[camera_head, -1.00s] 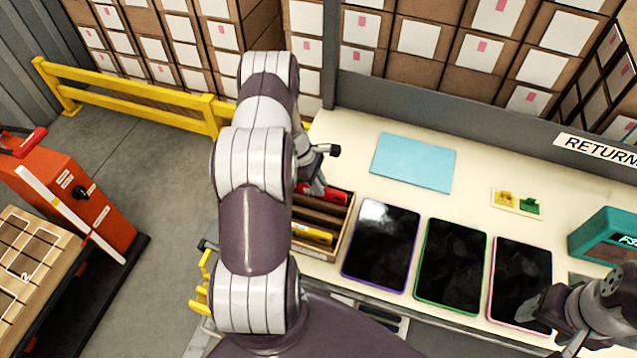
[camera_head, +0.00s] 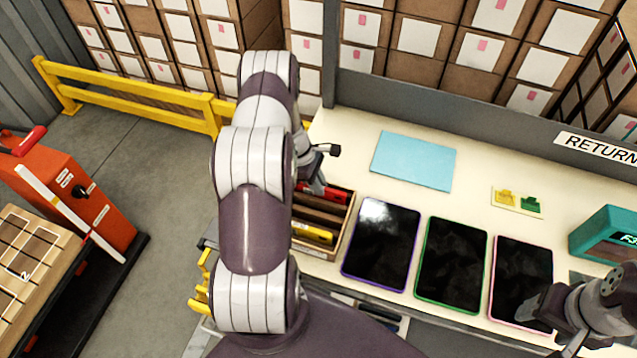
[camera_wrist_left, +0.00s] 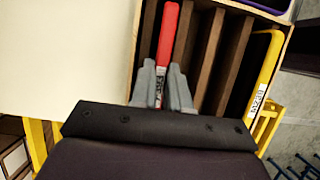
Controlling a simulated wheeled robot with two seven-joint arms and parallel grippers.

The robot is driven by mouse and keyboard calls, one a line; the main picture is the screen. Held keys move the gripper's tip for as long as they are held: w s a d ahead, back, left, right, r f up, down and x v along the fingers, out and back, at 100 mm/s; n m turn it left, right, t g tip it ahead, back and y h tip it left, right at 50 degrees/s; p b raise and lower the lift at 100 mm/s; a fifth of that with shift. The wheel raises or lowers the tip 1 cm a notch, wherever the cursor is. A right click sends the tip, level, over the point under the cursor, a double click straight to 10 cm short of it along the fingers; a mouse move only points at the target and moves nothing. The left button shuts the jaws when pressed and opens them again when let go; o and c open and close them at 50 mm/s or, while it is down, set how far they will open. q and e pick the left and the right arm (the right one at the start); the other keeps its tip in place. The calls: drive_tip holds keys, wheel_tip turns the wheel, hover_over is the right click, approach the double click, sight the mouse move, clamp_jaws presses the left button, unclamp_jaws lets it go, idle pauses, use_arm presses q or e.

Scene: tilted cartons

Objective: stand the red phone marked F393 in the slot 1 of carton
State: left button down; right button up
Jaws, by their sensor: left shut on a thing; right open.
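The red phone (camera_wrist_left: 168,38) is held edge-on between the fingers of my left gripper (camera_wrist_left: 163,88) in the left wrist view. It stands in or just over an end slot of the wooden carton (camera_wrist_left: 281,56); how deep it sits I cannot tell. In the head view the red phone (camera_head: 326,191) shows at the far end of the carton (camera_head: 347,232), partly behind my left arm. Its marking is not readable here. A yellow phone (camera_head: 312,232) stands in a slot at the carton's near end. My right gripper (camera_head: 540,302) is open, over the pink-edged tablet.
Purple-, green- and pink-edged tablets (camera_head: 381,246) lie in a row right of the carton. A light blue sheet (camera_head: 413,161) lies behind them. A teal box (camera_head: 606,236) stands at the right. The carton's middle slots look empty.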

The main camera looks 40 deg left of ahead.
use_arm(q)
drive_tip(key=c, duration=1)
unclamp_jaws()
drive_tip(key=shift+c, duration=0.2)
drive_tip(key=b+v, duration=0.2)
drive_tip(key=v, duration=1)
drive_tip(key=shift+a+r, duration=0.15)
drive_tip(key=shift+r, duration=0.2)
drive_tip(key=shift+s, duration=0.1)
wheel_tip(320, 180, up, 7)
drive_tip(key=p, duration=0.6)
